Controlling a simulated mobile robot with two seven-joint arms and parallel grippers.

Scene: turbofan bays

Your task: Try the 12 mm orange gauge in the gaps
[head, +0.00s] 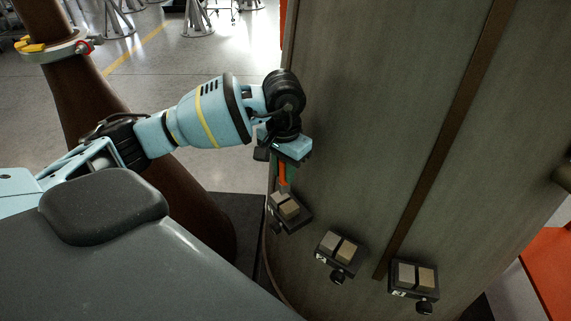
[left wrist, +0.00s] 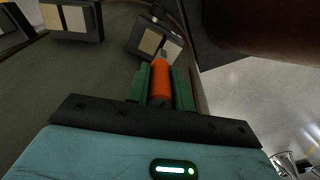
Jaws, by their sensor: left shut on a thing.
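My left gripper (head: 281,170) is shut on the orange gauge (head: 283,176), whose handle sits between the green fingers in the left wrist view (left wrist: 160,82). The gauge's grey tip points at the leftmost gap block (head: 290,208), which has a grey and a tan pad with a narrow gap. This block also shows in the left wrist view (left wrist: 152,40). The tip is close to its near edge; I cannot tell whether it touches or enters the gap. Two more gap blocks, the middle one (head: 339,247) and the right one (head: 413,278), stand apart from the gauge. My right gripper is not in view.
The blocks are fixed on a large grey-brown curved panel (head: 365,120) with a brown strip (head: 440,140). Black knobs show at the blocks' lower edges. A brown post (head: 85,100) stands at left. An orange surface (head: 548,265) is at far right.

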